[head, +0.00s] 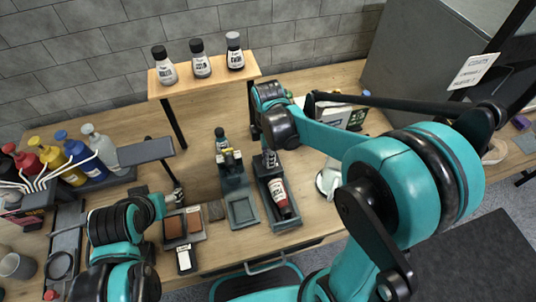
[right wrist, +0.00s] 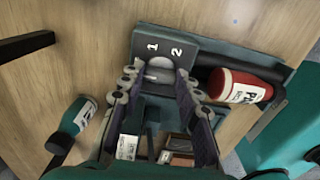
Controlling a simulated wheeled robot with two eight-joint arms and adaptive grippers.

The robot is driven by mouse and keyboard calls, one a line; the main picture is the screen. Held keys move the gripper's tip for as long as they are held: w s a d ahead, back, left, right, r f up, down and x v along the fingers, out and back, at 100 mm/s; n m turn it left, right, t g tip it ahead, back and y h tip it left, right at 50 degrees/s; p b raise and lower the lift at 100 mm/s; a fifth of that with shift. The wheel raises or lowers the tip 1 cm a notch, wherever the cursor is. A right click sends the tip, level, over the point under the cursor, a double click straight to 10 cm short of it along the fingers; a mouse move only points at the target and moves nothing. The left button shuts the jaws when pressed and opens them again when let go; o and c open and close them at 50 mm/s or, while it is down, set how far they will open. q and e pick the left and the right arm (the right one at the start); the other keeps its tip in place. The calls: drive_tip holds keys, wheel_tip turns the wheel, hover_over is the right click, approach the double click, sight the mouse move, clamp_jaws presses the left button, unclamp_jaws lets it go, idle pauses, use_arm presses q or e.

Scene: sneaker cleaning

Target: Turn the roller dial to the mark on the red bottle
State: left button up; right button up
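In the right wrist view, a grey dial (right wrist: 159,70) sits on a dark panel (right wrist: 182,42) marked 1 and 2. My right gripper (right wrist: 158,78) is open, with one finger on each side of the dial; I cannot tell whether either finger touches it. The red bottle (right wrist: 243,87) lies beside the panel in a dark tray. In the head view, the red bottle (head: 279,197) lies in the tray just in front of my right gripper (head: 269,160); the dial is not clear there. My left arm is at the lower left, and its fingertips cannot be made out.
A wooden shelf (head: 204,81) with three bottles is at the back. Brown pads (head: 175,227) lie in a holder. Several coloured bottles (head: 72,153) stand at left. A small dark tray (head: 242,211) is empty.

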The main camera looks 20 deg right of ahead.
drive_tip(key=shift+o, duration=0.2)
drive_tip(key=shift+m, duration=0.4)
drive_tip(key=m, duration=0.2)
drive_tip(key=shift+m+p, duration=0.35)
drive_tip(key=shift+m, duration=0.05)
drive_tip(key=m, duration=0.3)
drive_tip(key=shift+m, duration=0.3)
drive_tip(key=m+p, duration=0.1)
drive_tip(key=m, duration=0.2)
drive_tip(key=shift+m, duration=0.3)
drive_tip(key=m, duration=0.3)
drive_tip(key=shift+m, duration=0.4)
drive_tip(key=m, duration=0.4)
drive_tip(key=shift+p, duration=0.3)
drive_tip(key=m, duration=0.5)
drive_tip(key=shift+m, duration=0.3)
